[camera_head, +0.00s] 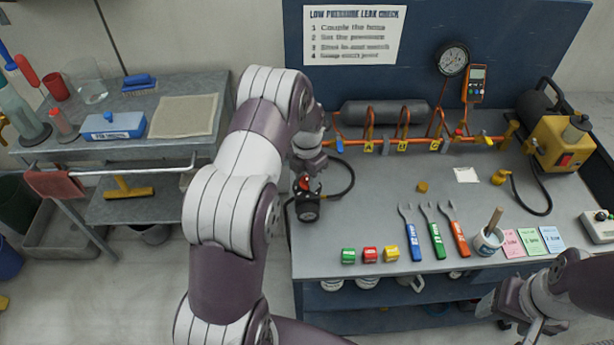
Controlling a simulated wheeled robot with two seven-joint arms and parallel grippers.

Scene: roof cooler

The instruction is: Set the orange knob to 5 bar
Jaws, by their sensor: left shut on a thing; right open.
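A black regulator (308,208) stands near the left edge of the bench, with a black hose at its side. Its orange-red knob (305,184) shows only in part on top. My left gripper (305,176) points down over it and is shut on the knob; the fingertips are small and partly hidden. A round dial gauge (453,60) stands above the pipe at the back; its reading is too small to tell. My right gripper (508,312) is open and empty at the bench's front right edge, apart from the regulator.
An orange pipe manifold (430,146) runs along the back. Colored blocks (369,255), several forked tools (436,232), a cup (487,241) and colored cards (532,240) lie along the front. A yellow pump (560,145) stands at right. The middle of the bench is mostly clear.

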